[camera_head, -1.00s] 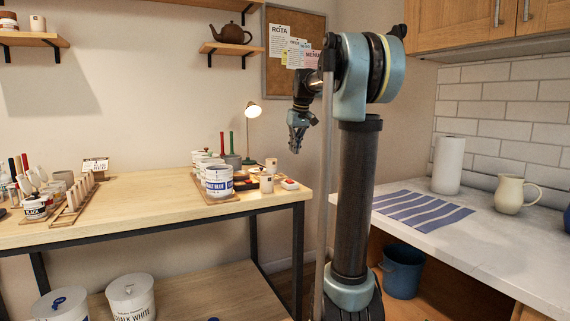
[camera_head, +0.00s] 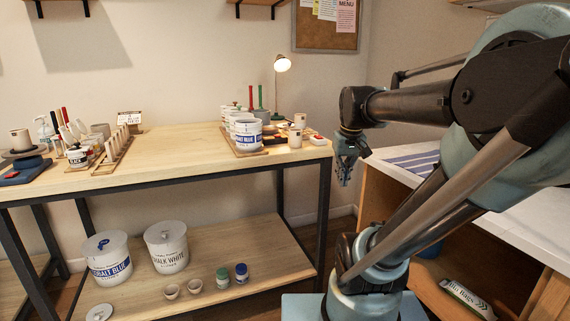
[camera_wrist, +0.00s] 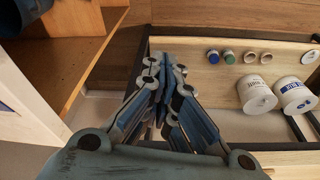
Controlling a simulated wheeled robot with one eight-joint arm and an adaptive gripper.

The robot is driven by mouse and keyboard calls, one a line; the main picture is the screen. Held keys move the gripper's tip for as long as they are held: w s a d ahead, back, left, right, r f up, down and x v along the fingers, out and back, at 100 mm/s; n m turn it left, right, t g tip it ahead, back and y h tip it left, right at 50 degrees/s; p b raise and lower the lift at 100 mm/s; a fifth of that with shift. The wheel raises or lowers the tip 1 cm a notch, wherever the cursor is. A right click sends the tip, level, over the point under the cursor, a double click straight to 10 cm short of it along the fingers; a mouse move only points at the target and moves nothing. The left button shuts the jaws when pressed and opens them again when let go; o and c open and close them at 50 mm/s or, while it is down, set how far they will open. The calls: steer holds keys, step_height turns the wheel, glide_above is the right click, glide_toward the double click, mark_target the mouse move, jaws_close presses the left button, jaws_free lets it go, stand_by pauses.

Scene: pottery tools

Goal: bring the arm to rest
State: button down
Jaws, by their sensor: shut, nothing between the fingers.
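My gripper (camera_head: 347,173) hangs pointing down at the end of my arm, just right of the wooden workbench's (camera_head: 175,150) right end in the head view. It is apart from the bench and holds nothing. In the wrist view my gripper (camera_wrist: 163,62) shows with its fingertips together, above the gap between the bench's lower shelf (camera_wrist: 200,75) and the open wooden cabinet on the left. My arm is bent, with its upper links filling the right of the head view.
A white counter (camera_head: 500,215) lies right, behind my arm. Large buckets (camera_head: 166,247) and small jars (camera_head: 241,273) sit on the lower shelf.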

steer(key=s+f+m, duration=0.1)
steer(key=s+f, duration=1)
steer(key=f, duration=0.2)
steer(key=shift+s+d+f, duration=0.3)
steer(key=shift+d+f, duration=0.05)
steer(key=shift+d, duration=0.1)
